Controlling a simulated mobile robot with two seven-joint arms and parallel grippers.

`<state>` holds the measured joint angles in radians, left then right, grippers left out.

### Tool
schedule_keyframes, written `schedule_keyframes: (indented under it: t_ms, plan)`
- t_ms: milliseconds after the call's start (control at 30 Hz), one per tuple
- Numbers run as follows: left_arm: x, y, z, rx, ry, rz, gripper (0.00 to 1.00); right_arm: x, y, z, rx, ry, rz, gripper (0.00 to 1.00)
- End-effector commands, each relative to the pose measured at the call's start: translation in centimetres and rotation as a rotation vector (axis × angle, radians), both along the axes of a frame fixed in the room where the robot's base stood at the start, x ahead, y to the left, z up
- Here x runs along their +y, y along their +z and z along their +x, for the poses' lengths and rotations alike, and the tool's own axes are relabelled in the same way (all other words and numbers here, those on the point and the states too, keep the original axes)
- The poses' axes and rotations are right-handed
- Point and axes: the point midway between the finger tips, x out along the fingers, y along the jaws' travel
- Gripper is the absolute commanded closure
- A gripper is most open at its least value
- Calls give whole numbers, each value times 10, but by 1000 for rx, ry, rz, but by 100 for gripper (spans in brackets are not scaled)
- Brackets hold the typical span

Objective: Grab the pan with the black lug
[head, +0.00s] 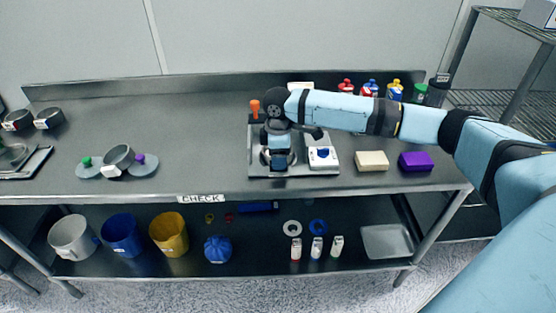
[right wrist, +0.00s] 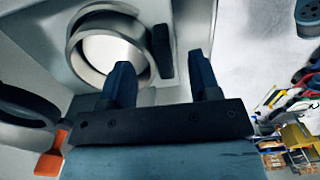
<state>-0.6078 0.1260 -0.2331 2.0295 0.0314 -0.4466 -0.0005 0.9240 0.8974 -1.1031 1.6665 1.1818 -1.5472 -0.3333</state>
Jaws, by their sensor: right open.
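My right gripper (head: 278,164) is open over the sifter machine (head: 318,171) in the middle of the bench; its arm hides much of the machine. In the right wrist view my right gripper (right wrist: 160,78) points at a round metal pan (right wrist: 108,48) with a short black piece (right wrist: 163,52) at its side. Nothing shows between the fingers. I cannot tell if they touch the pan or if the black piece is its lug. Two metal pans with small labels, a left one (head: 17,120) and a right one (head: 48,118), stand at the far left. My left gripper is out of view.
A metal bowl (head: 117,160) leans on discs with green and purple knobs. An orange-topped post (head: 254,108) rises from the machine. Beige (head: 371,161) and purple (head: 415,161) blocks lie right of it. Bottles stand behind my right arm. The bench between bowl and machine is clear.

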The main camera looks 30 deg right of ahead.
Motion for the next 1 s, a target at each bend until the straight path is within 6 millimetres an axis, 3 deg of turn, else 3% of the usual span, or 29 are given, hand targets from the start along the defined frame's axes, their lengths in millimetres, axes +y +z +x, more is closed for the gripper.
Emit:
schedule_keyframes:
  t_ms: [167,433,667,1000]
  plan:
    - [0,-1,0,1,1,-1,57,0,-21,0,-1,0,-1,43]
    - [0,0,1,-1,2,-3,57,0,-23,0,-2,1,0,43]
    - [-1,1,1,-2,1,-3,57,0,-23,0,-2,1,-1,96]
    - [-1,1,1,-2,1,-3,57,0,-18,0,-2,1,0,99]
